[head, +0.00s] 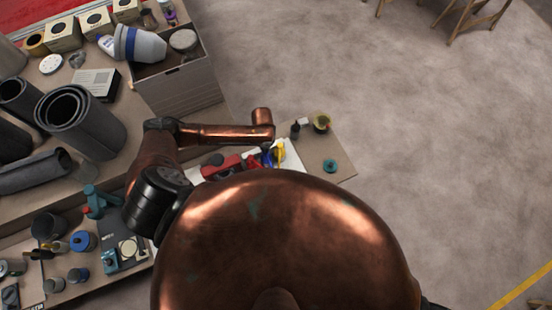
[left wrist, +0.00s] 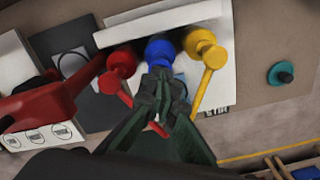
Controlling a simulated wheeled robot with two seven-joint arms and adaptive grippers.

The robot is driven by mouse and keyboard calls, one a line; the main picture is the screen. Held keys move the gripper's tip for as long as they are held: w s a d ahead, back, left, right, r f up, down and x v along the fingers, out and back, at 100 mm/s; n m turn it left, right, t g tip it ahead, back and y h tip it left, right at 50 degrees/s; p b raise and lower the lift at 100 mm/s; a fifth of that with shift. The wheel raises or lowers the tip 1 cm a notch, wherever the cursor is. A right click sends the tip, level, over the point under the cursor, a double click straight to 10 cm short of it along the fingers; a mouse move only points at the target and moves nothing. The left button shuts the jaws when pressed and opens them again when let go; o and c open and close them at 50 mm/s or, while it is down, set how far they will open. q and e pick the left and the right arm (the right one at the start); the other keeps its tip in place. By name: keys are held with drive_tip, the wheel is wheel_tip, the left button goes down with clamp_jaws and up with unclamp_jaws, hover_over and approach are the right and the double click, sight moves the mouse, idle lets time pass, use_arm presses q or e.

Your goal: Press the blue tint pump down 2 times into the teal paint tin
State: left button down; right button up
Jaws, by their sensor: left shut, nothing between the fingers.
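The blue tint pump (left wrist: 160,51) stands between a red pump (left wrist: 120,64) and a yellow pump (left wrist: 205,50) in the left wrist view. Its rounded blue top shows; its lower part is hidden by my gripper. My left gripper (left wrist: 160,84) is shut and empty, with its dark green fingertips over the near side of the blue pump. I cannot tell whether they touch it. In the head view the pumps are small, with the yellow one (head: 280,154) clearest. I cannot make out the teal paint tin for certain. My right gripper is out of view.
A small teal round thing with a dark knob (left wrist: 282,73) lies on the bench right of the pumps. A red tool (left wrist: 45,105) lies left of them. A grey box (head: 180,88), dark rolls (head: 80,120) and several small items crowd the bench at the left.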

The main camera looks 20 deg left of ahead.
use_arm(q)
drive_tip(key=shift+f+b, duration=0.8)
drive_tip(key=shift+f, duration=0.55)
drive_tip(key=shift+s+r, duration=0.1)
drive_tip(key=shift+r+p, duration=0.85)
drive_tip(key=shift+p, duration=0.1)
drive_tip(key=shift+r+p, duration=0.75)
drive_tip(key=shift+p, duration=0.05)
drive_tip(key=shift+r, duration=0.1)
wheel_tip(320, 180, up, 6)
drive_tip(key=p, duration=0.5)
